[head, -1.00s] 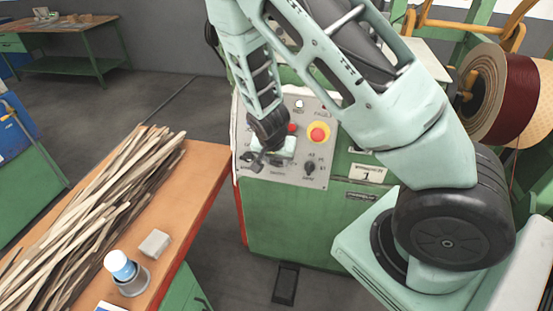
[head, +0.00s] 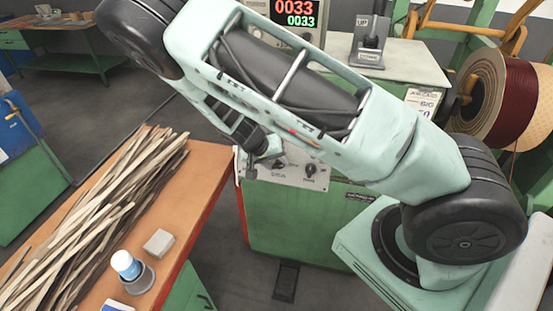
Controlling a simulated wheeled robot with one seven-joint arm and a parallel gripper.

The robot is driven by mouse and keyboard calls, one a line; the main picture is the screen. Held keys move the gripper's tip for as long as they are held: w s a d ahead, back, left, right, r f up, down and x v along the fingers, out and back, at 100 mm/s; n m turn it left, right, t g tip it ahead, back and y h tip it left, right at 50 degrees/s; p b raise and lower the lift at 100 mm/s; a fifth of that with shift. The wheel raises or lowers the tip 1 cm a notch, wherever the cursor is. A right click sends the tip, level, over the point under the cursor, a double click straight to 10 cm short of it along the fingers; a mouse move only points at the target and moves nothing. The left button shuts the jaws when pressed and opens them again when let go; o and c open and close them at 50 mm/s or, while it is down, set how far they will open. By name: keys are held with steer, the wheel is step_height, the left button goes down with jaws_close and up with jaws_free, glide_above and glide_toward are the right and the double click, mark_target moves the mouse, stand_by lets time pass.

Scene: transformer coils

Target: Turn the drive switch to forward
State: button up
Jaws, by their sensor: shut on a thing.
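The control panel (head: 290,168) is on the front of the green machine, and my arm covers most of it. My gripper (head: 258,163) is at the panel's lower left, shut on the drive switch. The switch is hidden behind the gripper and the arm, so its angle cannot be read. A label shows just to the right of the gripper, too small to read surely. Another black knob (head: 310,170) stands free further right on the panel.
A counter display (head: 300,15) and a copper-wire spool (head: 510,95) are behind my arm.

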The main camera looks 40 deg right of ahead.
steer(key=shift+w+a+f+n+g+h+b, duration=0.15)
steer(key=shift+n+g+h, duration=0.1)
steer(key=shift+n+h, duration=0.2)
steer(key=shift+w+a+f+n+g+h+b, duration=0.15)
steer(key=shift+n+g+h, duration=0.1)
steer(key=shift+n+h, duration=0.2)
steer(key=shift+a+f+n+g+h+b, duration=0.15)
steer(key=shift+n+g+h+b, duration=0.35)
steer(key=shift+n+h+b, duration=0.55)
steer(key=n+h+b, duration=0.2)
steer(key=n+h, duration=0.1)
steer(key=shift+a+f, duration=0.15)
steer(key=shift+f, duration=0.2)
steer(key=shift+n+h+b, duration=0.55)
steer(key=shift+n+h, duration=0.2)
steer(key=shift+n, duration=0.1)
steer(key=o, duration=1)
steer(key=shift+a, duration=0.1)
steer(key=b+v, duration=0.5)
steer(key=v, duration=1.2)
steer(key=shift+a, duration=0.2)
